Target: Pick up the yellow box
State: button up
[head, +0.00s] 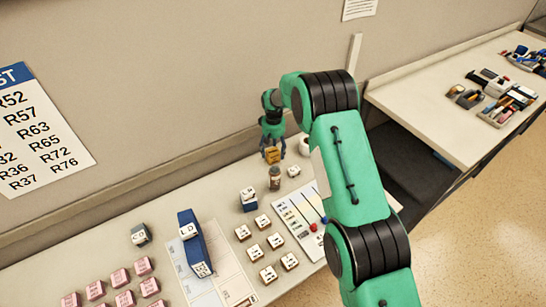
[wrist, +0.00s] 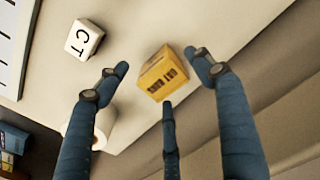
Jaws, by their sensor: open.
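The yellow box (wrist: 162,74) sits on the table near its back edge, small and with dark print on its faces. In the head view the yellow box (head: 272,155) shows just below my gripper (head: 273,143). In the wrist view my gripper (wrist: 165,85) has its dark fingers spread apart around the box, with one finger on each side and one below it in the picture. The gripper is open. I cannot tell whether any finger touches the box.
A white block marked CT (wrist: 84,38) and a white roll (wrist: 92,122) are close to the box. The wall is close behind.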

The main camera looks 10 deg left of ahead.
aim_at(273, 157)
jog(key=shift+f, duration=2.4)
jog(key=c, duration=1)
